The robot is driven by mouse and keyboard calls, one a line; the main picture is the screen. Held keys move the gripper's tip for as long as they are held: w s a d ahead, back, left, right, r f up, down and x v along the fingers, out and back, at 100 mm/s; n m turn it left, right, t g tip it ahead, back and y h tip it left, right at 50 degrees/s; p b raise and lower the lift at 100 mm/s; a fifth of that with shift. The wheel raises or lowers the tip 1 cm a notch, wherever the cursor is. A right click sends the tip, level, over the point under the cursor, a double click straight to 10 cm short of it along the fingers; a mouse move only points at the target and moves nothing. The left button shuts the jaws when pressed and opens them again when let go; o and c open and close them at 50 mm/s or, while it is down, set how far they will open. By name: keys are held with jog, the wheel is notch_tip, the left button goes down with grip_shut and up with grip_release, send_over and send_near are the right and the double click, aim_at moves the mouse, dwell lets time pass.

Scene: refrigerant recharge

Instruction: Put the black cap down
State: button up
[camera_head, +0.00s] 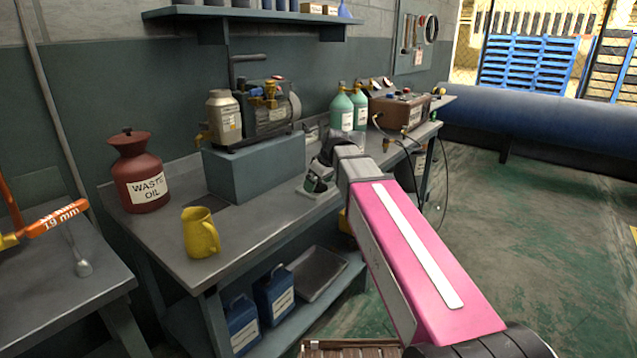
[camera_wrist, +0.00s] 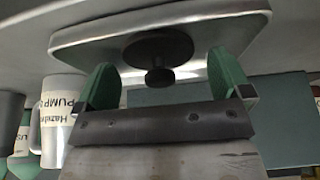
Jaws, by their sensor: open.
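The black cap (camera_wrist: 158,50) shows in the wrist view as a dark round disc with a small knob. It appears to lie on a pale metal tray (camera_wrist: 85,38). My gripper (camera_wrist: 165,80) has its two green fingers spread, one on each side of the cap's knob, with visible gaps to it. In the head view my gripper (camera_head: 316,184) is low over the workbench (camera_head: 255,222), near its right front edge. The tray's edge (camera_head: 304,192) shows beside the fingers there. The cap cannot be made out in the head view.
A pump (camera_head: 268,112) and a silver canister (camera_head: 223,120) stand on a grey block (camera_head: 255,165) left of my gripper. Green bottles (camera_head: 342,110) and a brown box (camera_head: 400,108) stand behind. A yellow jug (camera_head: 200,232) and red waste oil can (camera_head: 138,175) are farther left.

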jog(key=shift+r, duration=0.1)
jog(key=v, duration=1.2)
